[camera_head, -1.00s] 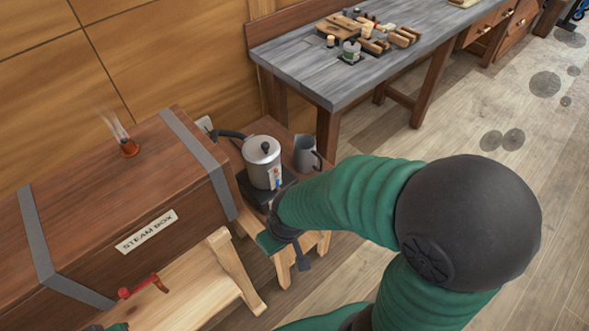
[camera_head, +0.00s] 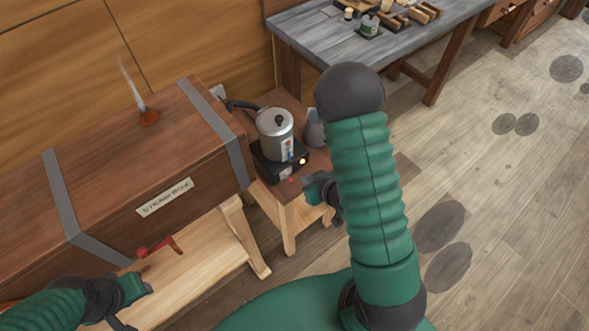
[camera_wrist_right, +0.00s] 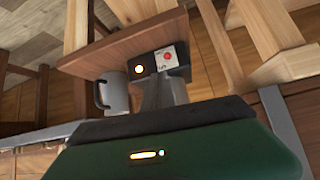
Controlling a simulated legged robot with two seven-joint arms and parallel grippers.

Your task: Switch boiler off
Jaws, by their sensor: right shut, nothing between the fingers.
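The boiler is a silver pot (camera_head: 275,133) with a black lid knob and a hose, on a dark base (camera_head: 262,168). An amber light (camera_head: 302,161) glows on the base front. In the right wrist view, the amber light (camera_wrist_right: 139,69) is beside a red switch (camera_wrist_right: 167,57) on a pale plate. My right gripper (camera_head: 305,181) is shut and empty, just in front of the base near the switch; contact cannot be told. My left gripper (camera_head: 134,306) is at lower left by the bench, its jaws unclear.
The boiler stands on a small wooden table (camera_head: 297,208) with a grey jug (camera_head: 316,128) beside it. The steam box (camera_head: 120,170), with a steaming vent (camera_head: 148,117), is to the left. A red-handled lever (camera_head: 160,247) is below it. A grey workbench (camera_head: 335,40) stands behind.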

